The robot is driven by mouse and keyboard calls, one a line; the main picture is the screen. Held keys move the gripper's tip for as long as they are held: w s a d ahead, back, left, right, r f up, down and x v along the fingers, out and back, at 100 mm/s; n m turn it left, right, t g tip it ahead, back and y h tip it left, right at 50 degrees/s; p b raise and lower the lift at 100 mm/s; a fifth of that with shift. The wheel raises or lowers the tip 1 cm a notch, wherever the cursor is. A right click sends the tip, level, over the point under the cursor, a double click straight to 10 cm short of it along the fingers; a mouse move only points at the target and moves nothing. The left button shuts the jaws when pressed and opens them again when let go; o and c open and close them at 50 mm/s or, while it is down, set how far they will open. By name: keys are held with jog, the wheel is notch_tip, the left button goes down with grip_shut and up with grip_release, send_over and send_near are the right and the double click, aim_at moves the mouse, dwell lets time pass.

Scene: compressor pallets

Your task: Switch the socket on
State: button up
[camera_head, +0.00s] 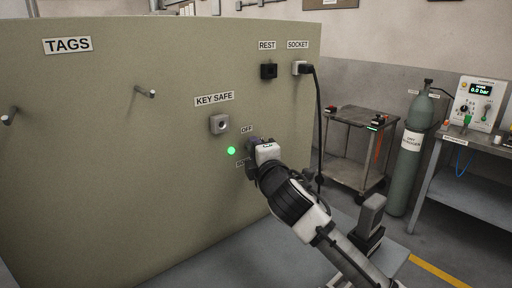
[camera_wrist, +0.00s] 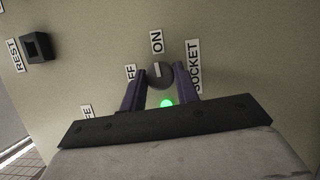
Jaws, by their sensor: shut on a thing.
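The socket switch is a dark round knob (camera_wrist: 160,75) on the beige panel, with a white mark that points towards the ON label (camera_wrist: 156,42). The OFF label (camera_wrist: 130,73) is to its left in the wrist view. My gripper (camera_wrist: 159,84) has its two purple fingers on either side of the knob, shut on it. In the head view my gripper (camera_head: 254,146) is against the panel below the OFF label (camera_head: 247,129) and hides the knob. A green lamp (camera_wrist: 167,103) beside the knob is lit; it also shows in the head view (camera_head: 231,150).
A black plug with a cable sits in the socket (camera_head: 299,68) at the panel's upper right. The black rest holder (camera_head: 268,71) and key safe (camera_head: 219,124) are nearby. A trolley (camera_head: 352,148), gas cylinder (camera_head: 414,150) and bench (camera_head: 470,150) stand to the right.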

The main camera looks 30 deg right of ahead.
jog(key=shift+m, duration=0.4)
jog(key=o, duration=1)
jog(key=shift+c, duration=0.2)
